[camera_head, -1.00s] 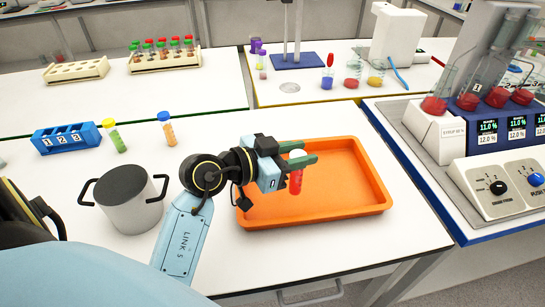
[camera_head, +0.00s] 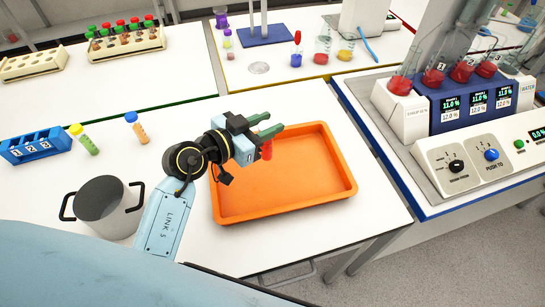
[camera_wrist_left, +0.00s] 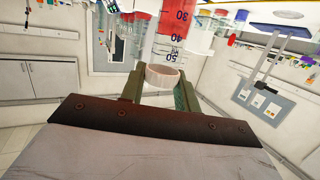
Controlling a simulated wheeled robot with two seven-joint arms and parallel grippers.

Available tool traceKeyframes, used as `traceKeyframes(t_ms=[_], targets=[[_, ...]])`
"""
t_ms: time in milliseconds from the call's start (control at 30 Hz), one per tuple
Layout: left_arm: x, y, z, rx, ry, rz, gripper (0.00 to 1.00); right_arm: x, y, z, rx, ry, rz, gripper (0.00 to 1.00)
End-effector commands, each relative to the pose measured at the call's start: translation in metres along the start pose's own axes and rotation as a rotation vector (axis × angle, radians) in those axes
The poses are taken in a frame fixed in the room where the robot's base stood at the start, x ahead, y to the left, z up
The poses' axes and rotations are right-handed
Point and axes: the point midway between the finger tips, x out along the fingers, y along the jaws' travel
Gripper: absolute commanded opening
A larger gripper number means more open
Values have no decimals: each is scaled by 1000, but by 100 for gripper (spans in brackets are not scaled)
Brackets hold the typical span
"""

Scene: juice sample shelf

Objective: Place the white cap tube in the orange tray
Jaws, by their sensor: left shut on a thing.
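My left gripper (camera_head: 266,133) is shut on the white cap tube (camera_head: 267,151), whose red lower part hangs below the fingers. It is above the back part of the orange tray (camera_head: 330,198), which looks empty. In the left wrist view the tube (camera_wrist_left: 175,20) shows red contents and a printed scale, with its white cap (camera_wrist_left: 163,77) between the two green fingers (camera_wrist_left: 162,88). The gripper hides the cap in the head view. I cannot tell the exact height of the tube above the tray. My right gripper is not in view.
A grey pot (camera_head: 105,208) stands left of my arm. A blue numbered rack (camera_head: 36,146), a yellow-capped tube (camera_head: 84,140) and a blue-capped tube (camera_head: 137,128) are behind it. A syrup machine (camera_head: 480,160) stands at the right. White table shows around the tray.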

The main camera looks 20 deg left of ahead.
Motion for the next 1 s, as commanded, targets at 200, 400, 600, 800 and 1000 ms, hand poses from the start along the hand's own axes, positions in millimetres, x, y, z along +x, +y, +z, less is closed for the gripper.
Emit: traceKeyframes(t_ms=[200,400,600,800,1000], targets=[[8,0,40,1,-3,1,2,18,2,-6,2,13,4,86],[12,1,63,1,-4,1,2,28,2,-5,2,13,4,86],[15,1,81,1,-2,0,2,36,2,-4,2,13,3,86],[15,1,79,0,0,0,2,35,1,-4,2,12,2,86],[16,1,82,-1,0,-1,34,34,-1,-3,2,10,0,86]])
